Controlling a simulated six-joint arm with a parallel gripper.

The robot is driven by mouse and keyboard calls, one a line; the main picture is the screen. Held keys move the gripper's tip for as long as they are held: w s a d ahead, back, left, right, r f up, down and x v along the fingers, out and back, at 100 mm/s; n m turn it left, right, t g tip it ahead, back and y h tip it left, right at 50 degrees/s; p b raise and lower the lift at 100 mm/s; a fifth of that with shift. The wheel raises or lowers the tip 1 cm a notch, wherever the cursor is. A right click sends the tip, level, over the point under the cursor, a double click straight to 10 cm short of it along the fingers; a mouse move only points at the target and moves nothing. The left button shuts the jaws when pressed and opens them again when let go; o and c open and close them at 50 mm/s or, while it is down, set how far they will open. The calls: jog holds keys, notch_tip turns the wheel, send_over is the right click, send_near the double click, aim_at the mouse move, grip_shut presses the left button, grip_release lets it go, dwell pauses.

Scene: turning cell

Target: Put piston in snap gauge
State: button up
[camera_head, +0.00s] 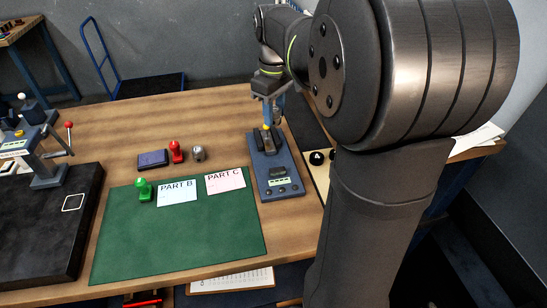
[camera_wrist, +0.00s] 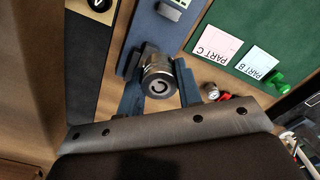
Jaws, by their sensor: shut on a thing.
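A silver metal piston (camera_wrist: 158,82) shows end-on in the wrist view. My gripper (camera_wrist: 160,88) is shut on it, with one blue finger on each side. The snap gauge (camera_wrist: 152,33) is a blue-grey device lying behind the piston in that view. In the head view the snap gauge (camera_head: 278,178) stands on the wooden table, with a small display at its near end and dark jaws at its far end. My gripper (camera_head: 268,112) is above or at that far end. I cannot clearly make out the piston there, nor whether it touches the gauge jaws.
A green mat (camera_head: 180,238) with PART B (camera_head: 178,192) and PART C (camera_head: 225,181) cards lies left of the gauge. A green stamp (camera_head: 143,190), red stamp (camera_head: 176,152), ink pad (camera_head: 153,160) and small round metal item (camera_head: 198,153) are nearby. A lever press (camera_head: 42,155) stands far left.

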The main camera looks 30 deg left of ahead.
aim_at(274, 164)
notch_tip(274, 164, down, 15)
dwell(0.4)
jog(key=o, duration=0.6)
jog(key=shift+f, duration=0.15)
jog(key=shift+o, duration=0.7)
notch_tip(274, 164, up, 12)
jog(key=shift+r, duration=0.2)
